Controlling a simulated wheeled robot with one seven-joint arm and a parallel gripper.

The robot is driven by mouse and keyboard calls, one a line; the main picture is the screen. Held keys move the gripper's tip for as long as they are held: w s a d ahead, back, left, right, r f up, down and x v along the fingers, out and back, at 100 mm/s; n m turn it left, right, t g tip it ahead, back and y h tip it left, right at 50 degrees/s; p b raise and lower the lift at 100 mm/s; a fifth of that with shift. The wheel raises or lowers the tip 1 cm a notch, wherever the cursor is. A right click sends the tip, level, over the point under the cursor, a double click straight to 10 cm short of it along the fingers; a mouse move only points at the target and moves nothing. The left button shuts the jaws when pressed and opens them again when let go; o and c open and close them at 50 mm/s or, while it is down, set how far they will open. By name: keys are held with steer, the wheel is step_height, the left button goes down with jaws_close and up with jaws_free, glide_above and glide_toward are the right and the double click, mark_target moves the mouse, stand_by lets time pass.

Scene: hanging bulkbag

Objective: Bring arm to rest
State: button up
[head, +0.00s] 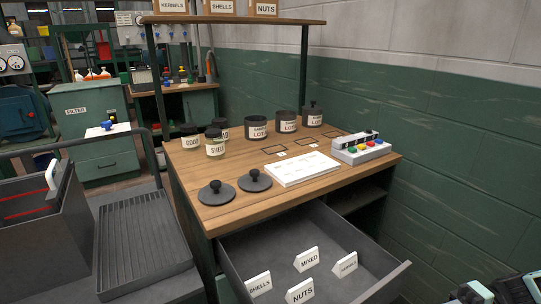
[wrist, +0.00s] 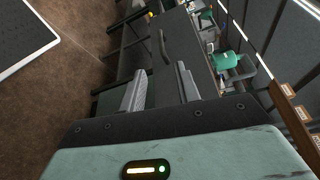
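My gripper (wrist: 161,82) shows in the wrist view with its two grey fingers apart and nothing between them. It is clear of any object. Beyond the fingertips are a dark surface and a bar-like handle, seen at a slant. In the head view only teal and dark pieces of my arm show in the bottom right corner, right of the open drawer (head: 388,283). The fingers cannot be made out there.
The drawer juts out with several label signs (head: 307,259). A cart (head: 140,240) stands left. A green wall is behind.

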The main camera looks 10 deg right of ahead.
steer(key=w+a+r+n+g+h+p, duration=0.2)
steer(key=a+r+n+g+h+p, duration=0.15)
steer(key=a+r+h, duration=0.4)
steer(key=w+a+r+n+g+h+p, duration=0.2)
steer(key=w+a+r+n+g+h, duration=0.15)
steer(key=a+r+h, duration=0.45)
steer(key=s+a+r+n+t+p, duration=0.3)
steer(key=s+a+r+t, duration=0.2)
steer(key=a+r, duration=0.8)
steer(key=s+h, duration=0.1)
steer(key=s, duration=0.2)
steer(key=shift+r+t, duration=0.35)
steer(key=shift+t, duration=0.05)
steer(key=shift+d, duration=0.1)
